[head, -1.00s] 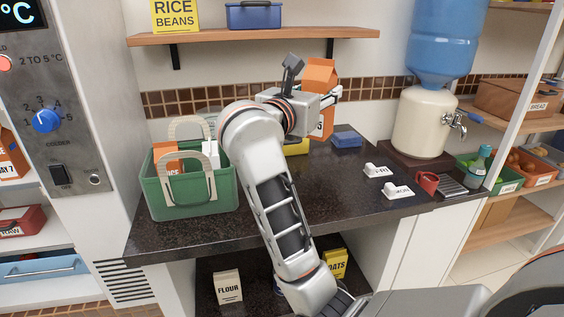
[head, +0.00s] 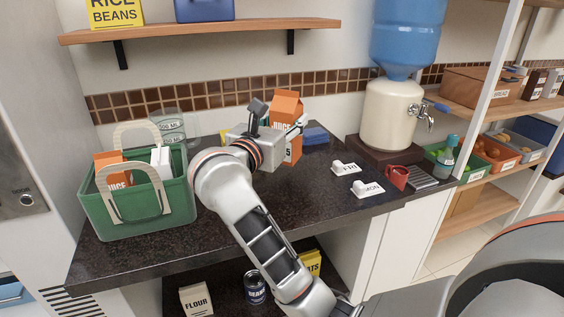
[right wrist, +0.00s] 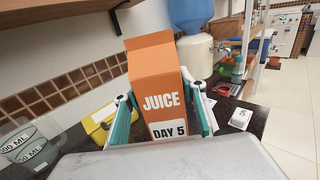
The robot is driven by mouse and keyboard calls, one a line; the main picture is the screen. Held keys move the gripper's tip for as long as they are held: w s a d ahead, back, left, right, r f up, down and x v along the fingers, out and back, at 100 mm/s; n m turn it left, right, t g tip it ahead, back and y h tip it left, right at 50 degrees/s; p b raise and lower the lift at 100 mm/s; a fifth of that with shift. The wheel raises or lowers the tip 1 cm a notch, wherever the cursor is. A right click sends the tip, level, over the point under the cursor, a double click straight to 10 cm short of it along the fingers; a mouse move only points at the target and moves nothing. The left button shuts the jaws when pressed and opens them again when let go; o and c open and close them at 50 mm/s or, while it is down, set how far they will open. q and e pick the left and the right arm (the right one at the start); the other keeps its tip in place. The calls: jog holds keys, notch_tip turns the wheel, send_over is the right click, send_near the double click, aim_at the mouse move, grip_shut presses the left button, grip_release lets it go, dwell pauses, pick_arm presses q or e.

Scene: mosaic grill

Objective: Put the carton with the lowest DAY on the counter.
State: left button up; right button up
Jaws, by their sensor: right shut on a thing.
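An orange juice carton (head: 286,108) is upright in my right gripper (head: 282,128) above or on the back of the dark counter (head: 240,205). I cannot tell whether its base touches the counter. In the right wrist view the carton (right wrist: 158,84) reads JUICE and DAY 5, and the two fingers of my right gripper (right wrist: 161,98) close on its sides. Another orange juice carton (head: 107,162) stands in the green basket (head: 140,212) at the left; its day is hidden. My left gripper is not in view.
A white carton (head: 160,160) is also in the basket. A blue box (head: 316,136) lies behind the carton. A water dispenser (head: 392,115), FRI tag (head: 345,168), MON tag (head: 367,189) and red mug (head: 397,177) are at the right. The counter's front middle is clear.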

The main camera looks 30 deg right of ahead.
aim_at(286, 161)
notch_tip(286, 161, down, 6)
jog(key=shift+r+b, duration=0.25)
jog(key=shift+b, duration=0.05)
notch_tip(286, 161, down, 4)
jog(key=shift+f+b, duration=0.1)
jog(key=shift+b, duration=0.25)
jog(key=shift+f, duration=0.2)
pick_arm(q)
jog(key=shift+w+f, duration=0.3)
pick_arm(e)
jog(key=shift+f, duration=0.1)
jog(key=o, duration=1.2)
jog(key=shift+f, duration=0.2)
jog(key=o, duration=0.4)
jog(key=shift+r, duration=0.1)
